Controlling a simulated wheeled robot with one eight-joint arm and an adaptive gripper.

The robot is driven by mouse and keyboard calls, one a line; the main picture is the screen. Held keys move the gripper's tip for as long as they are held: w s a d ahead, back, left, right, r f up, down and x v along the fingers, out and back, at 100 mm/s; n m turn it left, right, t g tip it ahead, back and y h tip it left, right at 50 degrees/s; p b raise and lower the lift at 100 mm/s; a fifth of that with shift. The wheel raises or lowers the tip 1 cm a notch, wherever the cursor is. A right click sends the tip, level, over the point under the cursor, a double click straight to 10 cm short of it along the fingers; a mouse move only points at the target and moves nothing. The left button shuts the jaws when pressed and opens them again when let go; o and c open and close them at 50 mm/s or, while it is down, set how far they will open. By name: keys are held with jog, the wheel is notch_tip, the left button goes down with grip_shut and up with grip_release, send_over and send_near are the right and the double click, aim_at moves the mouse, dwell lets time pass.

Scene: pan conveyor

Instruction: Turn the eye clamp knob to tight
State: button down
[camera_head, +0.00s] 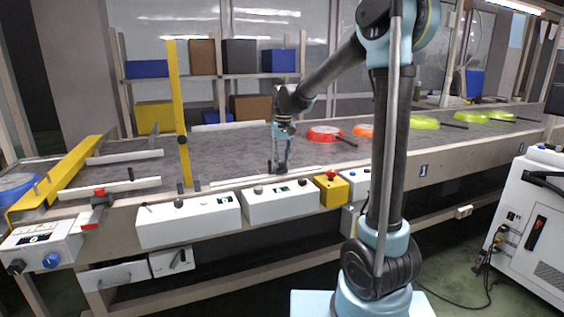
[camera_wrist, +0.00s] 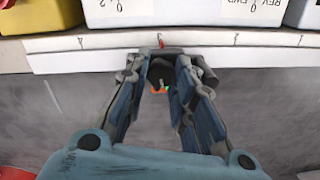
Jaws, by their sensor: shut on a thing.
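My gripper (camera_head: 280,166) reaches down to the near edge of the conveyor in the head view. In the wrist view my gripper (camera_wrist: 162,74) has its two fingers closed in on a small dark piece, which seems to be the eye clamp knob (camera_wrist: 161,72). A small orange patch shows just below it. A red pointer (camera_wrist: 161,42) stands just past the fingertips at the white scale strip (camera_wrist: 110,40). The fingers hide much of the knob, and I cannot tell how far it is turned.
White control boxes (camera_head: 190,220) and a yellow box with a red button (camera_head: 330,189) line the conveyor's front. A yellow post (camera_head: 178,110) stands left of my gripper. Red (camera_head: 324,133), orange and green pans lie on the belt to the right.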

jog(key=shift+m, duration=0.6)
jog(key=c, duration=1.3)
grip_release()
jog(key=shift+d+r, duration=0.15)
jog(key=shift+r, duration=3.8)
